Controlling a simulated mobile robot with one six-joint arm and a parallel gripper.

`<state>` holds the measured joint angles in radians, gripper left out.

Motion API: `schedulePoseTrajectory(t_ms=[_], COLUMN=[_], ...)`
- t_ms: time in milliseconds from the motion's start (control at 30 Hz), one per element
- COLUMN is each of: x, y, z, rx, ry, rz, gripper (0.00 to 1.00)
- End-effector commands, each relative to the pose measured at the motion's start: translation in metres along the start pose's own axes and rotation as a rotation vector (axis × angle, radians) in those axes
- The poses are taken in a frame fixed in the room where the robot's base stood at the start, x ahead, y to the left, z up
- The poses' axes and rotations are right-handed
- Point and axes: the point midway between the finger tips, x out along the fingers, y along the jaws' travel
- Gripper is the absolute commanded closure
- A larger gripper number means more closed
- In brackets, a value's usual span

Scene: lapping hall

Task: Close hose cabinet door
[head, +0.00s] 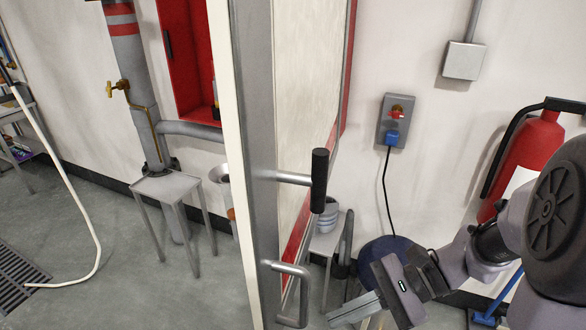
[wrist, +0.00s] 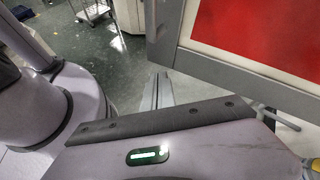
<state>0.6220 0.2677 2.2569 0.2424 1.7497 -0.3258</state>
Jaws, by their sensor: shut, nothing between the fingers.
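The hose cabinet door (head: 255,150) stands open, nearly edge-on in the head view, with a grey frame and red and pale panel areas. A black-gripped lever (head: 319,180) and a lower grey pull handle (head: 292,290) stick out from it. The red cabinet (head: 190,60) on the wall behind is partly hidden by the door. My gripper (head: 352,312) is low, right of the door, shut and empty. In the wrist view, its fingers (wrist: 160,92) lie beside the door's grey frame (wrist: 240,78) and red panel (wrist: 265,30). I cannot tell whether they touch it.
A red fire extinguisher (head: 530,150) hangs at the right behind my arm. A wall socket (head: 397,120) has a blue plug and cable. A grey stool (head: 168,187) stands by the pipe at left. A pale hose (head: 75,200) reaches the floor; some floor at left is clear.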

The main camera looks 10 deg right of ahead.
Motion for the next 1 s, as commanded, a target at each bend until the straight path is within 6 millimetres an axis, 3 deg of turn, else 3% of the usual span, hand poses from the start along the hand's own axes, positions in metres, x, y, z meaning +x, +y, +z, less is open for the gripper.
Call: schedulePoseTrajectory(t_ms=[33,133,233,333,1000], x=[-0.026,-0.061,-0.083,-0.088,0.013], y=[-0.016,-0.038,-0.046,-0.050,-0.111], z=[0.005,-0.011,-0.028,-0.035,0.005], rx=[0.112,0.267,0.348,0.374,0.373], ry=[-0.119,-0.316,-0.425,-0.464,-0.463], rz=[-0.100,-0.297,-0.424,-0.470,-0.463], gripper=[1.00,1.00,1.00,1.00,1.00])
